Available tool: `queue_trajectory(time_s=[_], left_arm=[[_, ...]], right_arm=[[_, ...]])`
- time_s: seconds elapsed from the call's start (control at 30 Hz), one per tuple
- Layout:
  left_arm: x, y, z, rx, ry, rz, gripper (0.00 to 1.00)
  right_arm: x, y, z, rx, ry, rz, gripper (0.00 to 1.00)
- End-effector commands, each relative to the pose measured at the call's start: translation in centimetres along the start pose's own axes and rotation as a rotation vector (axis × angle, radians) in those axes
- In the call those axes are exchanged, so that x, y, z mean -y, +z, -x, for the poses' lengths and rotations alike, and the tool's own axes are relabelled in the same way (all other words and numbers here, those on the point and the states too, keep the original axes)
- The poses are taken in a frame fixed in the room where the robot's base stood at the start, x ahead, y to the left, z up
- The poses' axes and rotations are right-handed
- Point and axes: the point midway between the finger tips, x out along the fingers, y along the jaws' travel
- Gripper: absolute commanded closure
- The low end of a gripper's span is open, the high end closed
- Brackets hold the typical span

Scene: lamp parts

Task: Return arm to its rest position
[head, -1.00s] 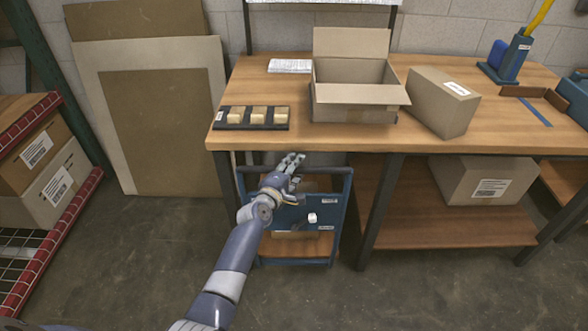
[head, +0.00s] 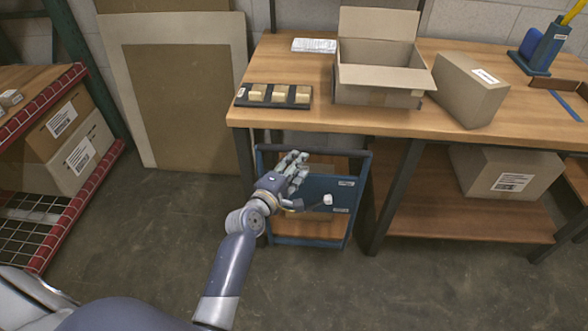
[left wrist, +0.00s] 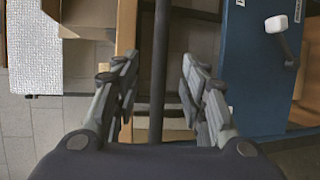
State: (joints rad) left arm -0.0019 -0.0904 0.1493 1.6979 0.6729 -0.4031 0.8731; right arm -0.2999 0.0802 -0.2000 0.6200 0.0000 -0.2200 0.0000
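My left arm (head: 230,265) reaches from the bottom of the head view toward a blue cart (head: 322,232) beneath the workbench's front edge. My left gripper (head: 297,166) is in front of the cart's upper part. In the left wrist view its two fingers (left wrist: 160,85) stand well apart with nothing gripped. A dark bar shows in the gap between them; I cannot tell how close it is. A small white piece on a stem (head: 327,199) shows at the cart's blue panel, right of the gripper. It also shows in the wrist view (left wrist: 276,24). My right gripper is not visible.
The workbench (head: 300,122) carries a block tray (head: 274,104), an open carton (head: 380,96) and a closed carton (head: 470,90). A red-edged rack (head: 75,205) stands at left. Flat boards (head: 180,90) lean on the wall. The floor (head: 170,225) between rack and cart is clear.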

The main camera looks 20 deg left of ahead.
Motion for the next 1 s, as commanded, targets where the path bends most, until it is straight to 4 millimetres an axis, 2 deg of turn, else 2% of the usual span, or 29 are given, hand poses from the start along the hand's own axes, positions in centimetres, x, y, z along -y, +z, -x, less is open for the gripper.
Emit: queue_trajectory(time_s=[0.2,0.67,0.73,0.77,0.87,0.97,1.0], left_arm=[[0.0,0.0,1.2,0.0,0.0,0.001,0.6],[0.0,0.0,1.2,0.0,0.0,0.001,0.6],[0.5,0.1,1.2,0.001,-0.01,-0.008,0.6],[1.0,0.1,1.2,0.002,-0.021,-0.017,0.6],[4.6,0.6,1.2,0.009,-0.091,-0.084,0.6],[10.9,1.2,1.9,0.031,-0.211,-0.209,0.6],[13.9,1.5,2.6,0.046,-0.268,-0.272,0.6]], right_arm=[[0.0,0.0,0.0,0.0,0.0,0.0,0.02],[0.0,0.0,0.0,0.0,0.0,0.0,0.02],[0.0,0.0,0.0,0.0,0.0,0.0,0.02],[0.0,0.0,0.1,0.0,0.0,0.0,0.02],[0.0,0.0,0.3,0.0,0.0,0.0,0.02],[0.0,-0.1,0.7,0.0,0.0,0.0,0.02],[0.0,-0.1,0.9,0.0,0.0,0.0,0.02]])
